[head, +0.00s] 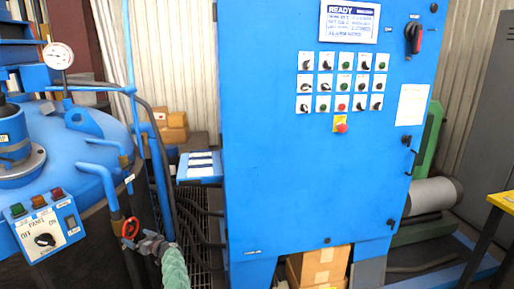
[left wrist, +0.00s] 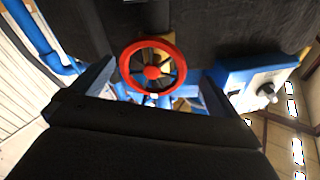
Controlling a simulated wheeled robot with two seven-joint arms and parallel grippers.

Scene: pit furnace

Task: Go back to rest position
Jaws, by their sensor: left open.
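My left gripper (left wrist: 156,77) shows in the left wrist view, with its two dark fingers spread apart and nothing clamped between them. A red handwheel (left wrist: 152,68) with dark gaps between its spokes appears beyond and between the fingertips. I cannot tell the exact gap between wheel and fingers. My right gripper is not seen.
A tall blue control cabinet (head: 325,190) fills the middle. A blue furnace vessel (head: 60,135) with a small switch panel (head: 45,228) stands at left. Cardboard boxes (head: 170,125) lie behind, another (head: 318,265) under the cabinet.

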